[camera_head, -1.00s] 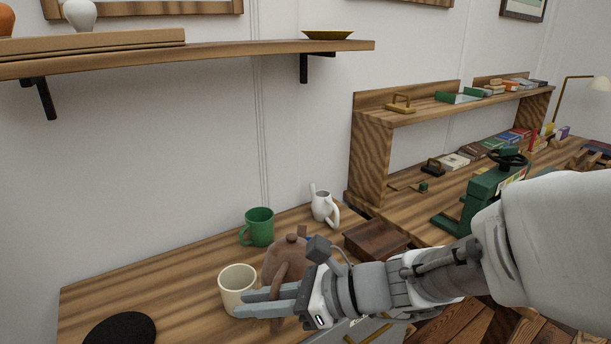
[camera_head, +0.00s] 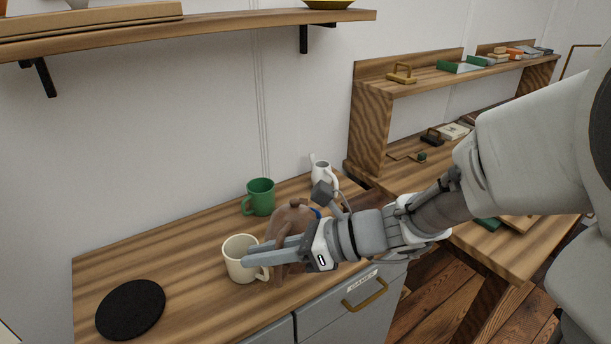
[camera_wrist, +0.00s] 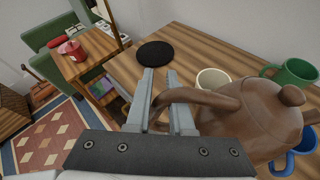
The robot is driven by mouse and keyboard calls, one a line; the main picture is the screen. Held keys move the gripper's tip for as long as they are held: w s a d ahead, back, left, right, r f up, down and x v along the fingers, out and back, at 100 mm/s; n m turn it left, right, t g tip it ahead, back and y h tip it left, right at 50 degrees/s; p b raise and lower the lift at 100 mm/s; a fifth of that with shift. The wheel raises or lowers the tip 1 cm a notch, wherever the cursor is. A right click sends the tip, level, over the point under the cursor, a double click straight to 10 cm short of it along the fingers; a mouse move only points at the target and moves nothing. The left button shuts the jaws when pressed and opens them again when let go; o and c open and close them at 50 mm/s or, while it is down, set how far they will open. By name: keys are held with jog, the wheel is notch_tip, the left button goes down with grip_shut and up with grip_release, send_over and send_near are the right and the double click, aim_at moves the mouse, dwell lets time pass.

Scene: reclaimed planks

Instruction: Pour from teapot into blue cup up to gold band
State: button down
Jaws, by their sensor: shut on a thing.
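The brown teapot (camera_head: 290,220) with a knobbed lid is near the counter's front. My gripper (camera_head: 250,252) is shut on its handle; the wrist view shows the curved handle (camera_wrist: 205,99) between the fingers (camera_wrist: 160,76). I cannot tell whether the teapot's base touches the counter. The blue cup (camera_wrist: 301,146) stands behind the teapot, partly hidden by it in the wrist view; only a blue sliver (camera_head: 316,212) shows in the head view. Its gold band and inside, and the teapot's spout, are not visible.
A cream mug (camera_head: 241,262) stands close beside my fingers. A green mug (camera_head: 260,197) and a white jug (camera_head: 322,174) stand farther back. A black round mat (camera_head: 131,308) lies at the left. The counter (camera_head: 185,262) is clear between mat and mugs. A shelf (camera_head: 220,27) hangs above.

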jog(key=shift+w+d+r+m+p, duration=0.1)
jog(key=shift+w+m+p, duration=0.2)
jog(key=shift+w, duration=0.35)
jog(key=shift+w+d+r+m+p, duration=0.1)
jog(key=shift+w+m+p, duration=0.2)
jog(key=shift+w, duration=0.35)
dwell(2.2)
jog(key=shift+w+d+r+m+g+p, duration=0.15)
jog(key=shift+w+r+m+g+p, duration=0.25)
jog(key=shift+w+r+p, duration=0.4)
dwell(3.7)
